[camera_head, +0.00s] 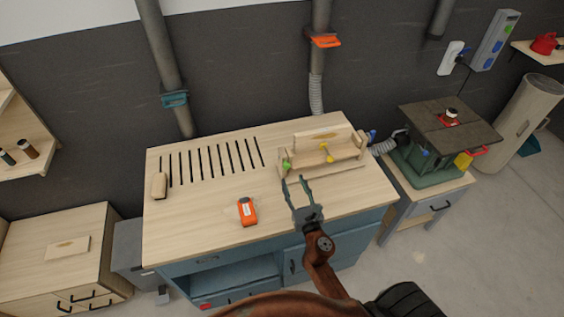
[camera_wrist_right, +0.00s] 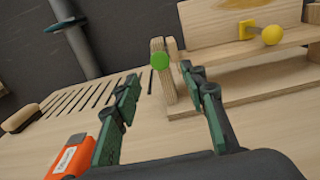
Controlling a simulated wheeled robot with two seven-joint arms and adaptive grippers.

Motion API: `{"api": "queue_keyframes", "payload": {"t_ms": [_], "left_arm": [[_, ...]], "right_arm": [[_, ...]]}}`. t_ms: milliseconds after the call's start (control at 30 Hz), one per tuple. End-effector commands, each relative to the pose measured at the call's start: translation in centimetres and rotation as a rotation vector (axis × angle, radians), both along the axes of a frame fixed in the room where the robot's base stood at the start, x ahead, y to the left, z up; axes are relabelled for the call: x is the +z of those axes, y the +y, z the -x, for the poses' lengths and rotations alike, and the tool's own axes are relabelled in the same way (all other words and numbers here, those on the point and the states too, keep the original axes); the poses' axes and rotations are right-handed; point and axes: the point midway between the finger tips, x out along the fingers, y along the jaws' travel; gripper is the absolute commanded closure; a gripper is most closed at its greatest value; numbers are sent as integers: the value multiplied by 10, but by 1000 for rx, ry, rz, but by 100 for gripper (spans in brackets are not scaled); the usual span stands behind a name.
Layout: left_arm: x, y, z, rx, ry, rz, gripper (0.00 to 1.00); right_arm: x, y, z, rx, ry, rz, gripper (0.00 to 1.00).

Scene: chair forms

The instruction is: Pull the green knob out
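The green knob (camera_head: 286,164) sits on the left end of a wooden fixture (camera_head: 330,172) on the workbench. In the right wrist view the green knob (camera_wrist_right: 160,61) is round and bright, on the front of an upright wooden post, ahead of and between the fingertips. A yellow knob (camera_head: 326,150) is on the same fixture to the right; it also shows in the right wrist view (camera_wrist_right: 271,36). My right gripper (camera_head: 296,181) is open and empty, a little short of the green knob. My left gripper is not in view.
An orange device (camera_head: 247,211) lies on the workbench, left of my right gripper. A wooden block (camera_head: 159,186) is at the bench's left end beside several slots. A green machine with a dark top (camera_head: 446,122) stands right. The bench middle is largely clear.

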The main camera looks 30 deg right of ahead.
Motion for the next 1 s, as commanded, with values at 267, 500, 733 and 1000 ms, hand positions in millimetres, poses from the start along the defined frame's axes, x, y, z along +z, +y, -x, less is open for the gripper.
{"api": "queue_keyframes", "payload": {"t_ms": [267, 500, 733, 1000], "left_arm": [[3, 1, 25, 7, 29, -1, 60], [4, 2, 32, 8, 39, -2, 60], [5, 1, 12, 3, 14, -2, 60], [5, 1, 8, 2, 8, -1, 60]], "right_arm": [[2, -6, -38, 5, -2, -1, 61], [0, -14, -68, 4, 0, -1, 61], [0, -16, -75, 3, 1, 0, 61], [0, -16, -75, 3, 0, -1, 68]]}}
